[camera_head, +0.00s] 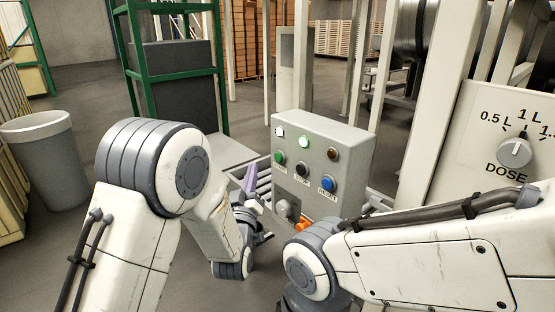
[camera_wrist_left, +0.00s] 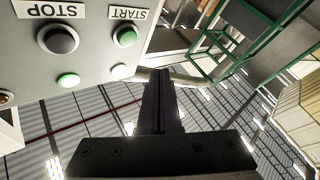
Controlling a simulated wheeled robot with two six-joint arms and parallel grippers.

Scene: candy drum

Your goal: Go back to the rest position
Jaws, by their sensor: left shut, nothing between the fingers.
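My left gripper (camera_head: 250,183) has purple-grey fingers that are shut and empty. It points up just left of the grey control box (camera_head: 345,145). In the left wrist view its closed fingers (camera_wrist_left: 160,100) point past the box's edge and touch no button that I can see. The box carries a green START button (camera_head: 279,156), a dark STOP button (camera_head: 302,169) and a blue RESET button (camera_head: 327,184). Above them, a white lamp (camera_head: 279,131) and a green lamp (camera_head: 303,141) are lit, and an amber lamp (camera_head: 333,153) looks dark. My right arm crosses the lower right; its gripper is not visible.
A dose panel with a knob (camera_head: 514,152) stands at the right. A grey bin (camera_head: 45,155) and a green frame (camera_head: 140,75) stand at the left. Below the buttons are a grey knob (camera_head: 284,208) and an orange part (camera_head: 304,226). Grey floor lies open between bin and frame.

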